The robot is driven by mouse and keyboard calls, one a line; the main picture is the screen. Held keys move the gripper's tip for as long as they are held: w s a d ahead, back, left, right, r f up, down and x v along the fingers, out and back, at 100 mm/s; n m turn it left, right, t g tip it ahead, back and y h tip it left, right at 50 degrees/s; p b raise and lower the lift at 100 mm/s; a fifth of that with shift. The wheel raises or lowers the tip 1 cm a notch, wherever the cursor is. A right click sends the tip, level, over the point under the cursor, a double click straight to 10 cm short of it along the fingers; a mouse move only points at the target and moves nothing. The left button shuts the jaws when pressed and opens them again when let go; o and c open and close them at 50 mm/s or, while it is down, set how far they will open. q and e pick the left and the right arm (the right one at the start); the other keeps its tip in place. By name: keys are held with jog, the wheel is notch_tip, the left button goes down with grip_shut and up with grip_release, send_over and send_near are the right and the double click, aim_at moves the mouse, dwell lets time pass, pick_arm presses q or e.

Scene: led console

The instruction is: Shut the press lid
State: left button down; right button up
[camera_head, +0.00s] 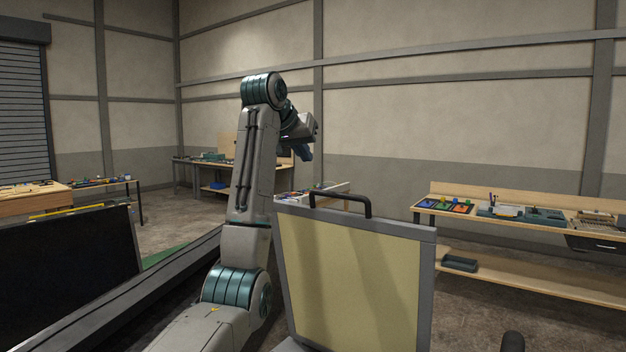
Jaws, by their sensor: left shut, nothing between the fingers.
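The press lid (352,280) stands open, nearly upright, close in front of me. It is a pale yellow panel in a grey frame. A black bar handle (345,201) is fixed on its top edge. My left gripper (306,153) is raised above and beyond the lid's top left corner, apart from the handle. It is shut and empty, pointing down to the right. The body of the press below the lid is almost wholly out of the picture. My right gripper is not in view.
A dark panel (70,262) and a long dark beam (150,284) lie at the left. A wooden bench (530,209) with trays and tools stands at the right, and another workbench (185,160) at the back. A small dark knob-like end (513,342) shows at the bottom right.

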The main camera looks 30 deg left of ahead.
pick_arm(q)
jog(key=w+f+p, duration=0.1)
jog(key=f+p, duration=0.1)
jog(key=w+f+p, duration=0.1)
jog(key=f+p, duration=0.1)
jog(key=w+f+p, duration=0.1)
jog(key=f, duration=0.1)
jog(key=shift+w+d+f+p, duration=0.15)
jog(key=shift+w+f+p, duration=0.15)
jog(key=shift+p, duration=0.1)
jog(key=shift+s+f, duration=0.15)
jog(key=shift+s, duration=0.35)
jog(key=shift+d+f, duration=0.1)
jog(key=shift+f, duration=0.05)
jog(key=shift+w, duration=0.15)
